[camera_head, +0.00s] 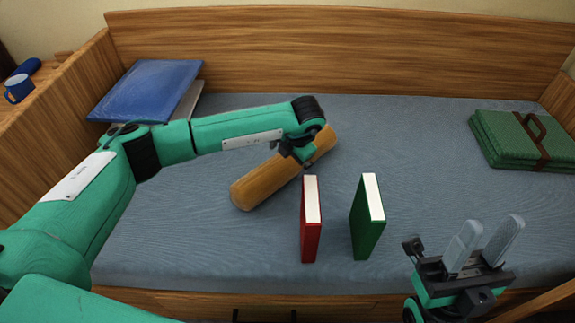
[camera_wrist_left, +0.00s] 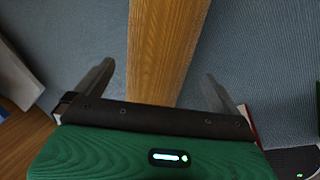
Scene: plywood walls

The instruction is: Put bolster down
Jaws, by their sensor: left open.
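The bolster (camera_head: 262,184) is a wood-coloured roll lying at a slant on the blue-grey mattress in the head view. My left gripper (camera_head: 302,162) is over its upper right part and partly hides it. In the left wrist view the bolster (camera_wrist_left: 165,50) runs between the two spread fingers of my left gripper (camera_wrist_left: 160,85), with a gap on each side. My left gripper is open. My right gripper (camera_head: 484,246) is at the lower right of the head view, with its fingers apart and nothing between them.
A red book (camera_head: 311,225) and a green book (camera_head: 367,220) stand upright on the mattress (camera_head: 420,150) near its front. A folded green blanket (camera_head: 510,140) lies at the right.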

